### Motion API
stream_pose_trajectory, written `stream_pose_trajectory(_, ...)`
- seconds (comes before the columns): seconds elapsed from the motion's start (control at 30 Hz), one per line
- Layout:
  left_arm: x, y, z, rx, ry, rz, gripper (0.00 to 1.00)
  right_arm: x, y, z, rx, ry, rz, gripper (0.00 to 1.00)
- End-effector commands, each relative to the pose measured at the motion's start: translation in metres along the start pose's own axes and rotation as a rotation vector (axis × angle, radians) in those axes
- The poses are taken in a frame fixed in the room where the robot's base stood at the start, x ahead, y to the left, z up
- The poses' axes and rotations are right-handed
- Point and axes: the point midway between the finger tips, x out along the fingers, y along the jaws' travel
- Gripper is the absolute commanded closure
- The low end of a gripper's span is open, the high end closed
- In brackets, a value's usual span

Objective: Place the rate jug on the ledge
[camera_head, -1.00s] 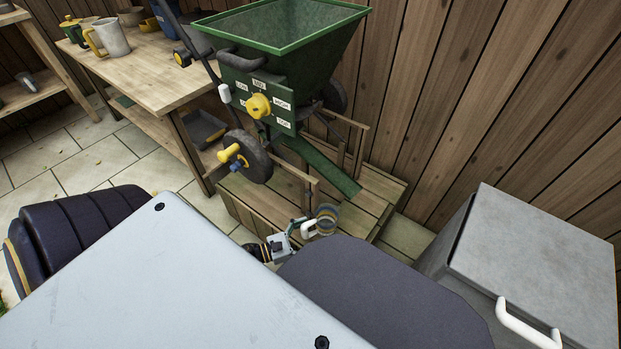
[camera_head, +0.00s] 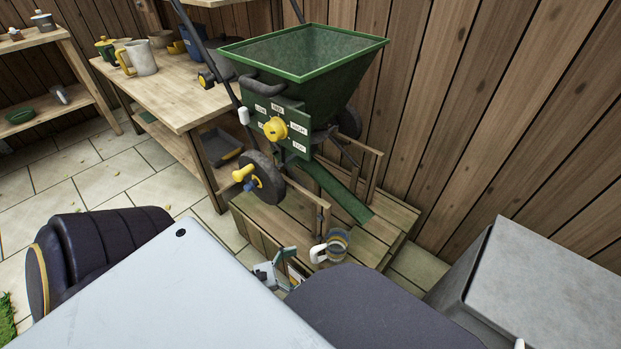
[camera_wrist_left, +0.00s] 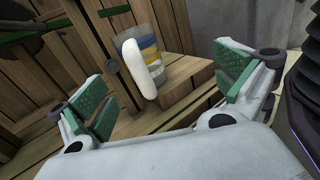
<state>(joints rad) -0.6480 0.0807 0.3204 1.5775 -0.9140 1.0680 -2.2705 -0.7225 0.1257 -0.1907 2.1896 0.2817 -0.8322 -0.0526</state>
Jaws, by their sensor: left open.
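The rate jug (camera_head: 338,241) is clear, with blue and yellow bands and a white handle. It stands upright on a low wooden ledge (camera_head: 392,232) below the green spreader's chute. My left gripper (camera_head: 284,266) is open and empty at the jug's handle side, partly hidden by my own body. In the left wrist view, the jug (camera_wrist_left: 152,52) is ahead between the spread green-padded fingers, its handle towards me. The fingers are apart from it, and its base is on the wooden surface (camera_wrist_left: 190,82). My right gripper is not in view.
The green spreader (camera_head: 305,70) with a yellow knob stands over the ledge. A workbench (camera_head: 180,95) with mugs is at the left. A grey metal box (camera_head: 540,280) stands at the right. Paved floor (camera_head: 150,180) is open at the left.

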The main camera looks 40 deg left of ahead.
Motion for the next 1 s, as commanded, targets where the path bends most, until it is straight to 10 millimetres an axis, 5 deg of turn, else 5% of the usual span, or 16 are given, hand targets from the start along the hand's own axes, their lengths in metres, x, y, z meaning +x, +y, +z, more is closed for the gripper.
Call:
stream_pose_trajectory(0.4,-0.046,0.0,0.0,0.0,0.0,-0.001,0.0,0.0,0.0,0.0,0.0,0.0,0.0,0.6)
stream_pose_trajectory(1.0,-0.049,0.0,0.0,0.0,-0.001,-0.001,0.0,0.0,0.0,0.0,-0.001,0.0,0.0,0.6)
